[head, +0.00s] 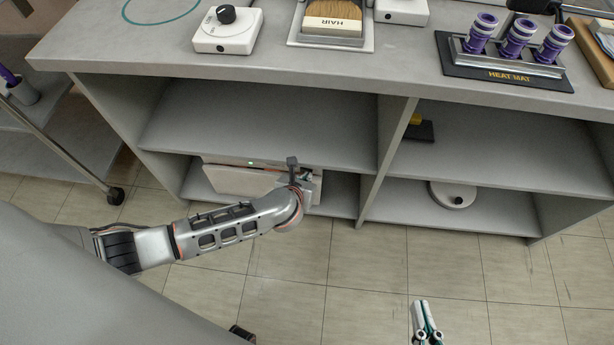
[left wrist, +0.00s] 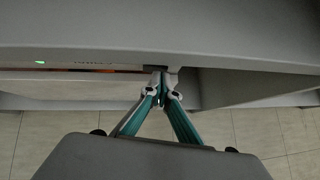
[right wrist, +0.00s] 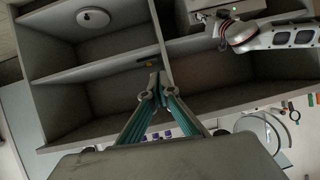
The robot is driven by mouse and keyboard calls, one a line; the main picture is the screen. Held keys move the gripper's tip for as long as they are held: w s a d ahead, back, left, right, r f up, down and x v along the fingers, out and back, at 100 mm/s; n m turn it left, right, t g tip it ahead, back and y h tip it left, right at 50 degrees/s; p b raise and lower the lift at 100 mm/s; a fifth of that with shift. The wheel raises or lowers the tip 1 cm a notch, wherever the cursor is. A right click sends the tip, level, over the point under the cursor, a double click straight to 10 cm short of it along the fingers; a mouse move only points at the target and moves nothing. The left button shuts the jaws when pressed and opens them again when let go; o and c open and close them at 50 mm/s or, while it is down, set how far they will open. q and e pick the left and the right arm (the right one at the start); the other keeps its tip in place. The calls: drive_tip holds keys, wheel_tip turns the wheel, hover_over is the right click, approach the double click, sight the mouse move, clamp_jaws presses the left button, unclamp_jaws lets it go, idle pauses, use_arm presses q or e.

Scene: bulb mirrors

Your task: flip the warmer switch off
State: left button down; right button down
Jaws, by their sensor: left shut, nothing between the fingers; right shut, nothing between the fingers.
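The warmer (head: 236,180) is a pale flat box with a lit green light on the lower left shelf of the counter. In the left wrist view, the green light (left wrist: 40,62) shows at the left, with an orange glow along the warmer's front slot. My left gripper (left wrist: 162,84) is shut and empty, its tips at the right part of the warmer's front. I cannot tell whether they touch it. The switch cannot be made out; the tips cover that spot. My right gripper (head: 421,305) is shut and empty, low over the floor in front of the counter.
The counter top (head: 330,70) holds a white dial box (head: 228,38), a HAIR brush (head: 333,22) and a heat mat rack (head: 500,62) with purple tubes. A shelf divider (head: 385,165) stands right of the warmer. A round white object (head: 452,195) lies on the lower right shelf.

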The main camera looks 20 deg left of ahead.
drive_tip(key=shift+w+r, duration=0.1)
drive_tip(key=shift+r, duration=0.05)
use_arm(q)
drive_tip(key=shift+d, duration=0.1)
drive_tip(key=shift+w+d, duration=0.15)
drive_tip(key=shift+d, duration=0.05)
drive_tip(key=shift+w+d+n+y+b, duration=0.2)
drive_tip(key=shift+n+y+b, duration=0.1)
drive_tip(key=shift+n+b, duration=0.2)
drive_tip(key=shift+w+a+r, duration=0.2)
drive_tip(key=shift+r, duration=0.1)
drive_tip(key=shift+s+a, duration=0.35)
drive_tip(key=shift+a, duration=0.35)
use_arm(e)
drive_tip(key=shift+a+m, duration=0.3)
use_arm(q)
drive_tip(key=shift+d, duration=0.1)
use_arm(e)
drive_tip(key=shift+f, duration=0.2)
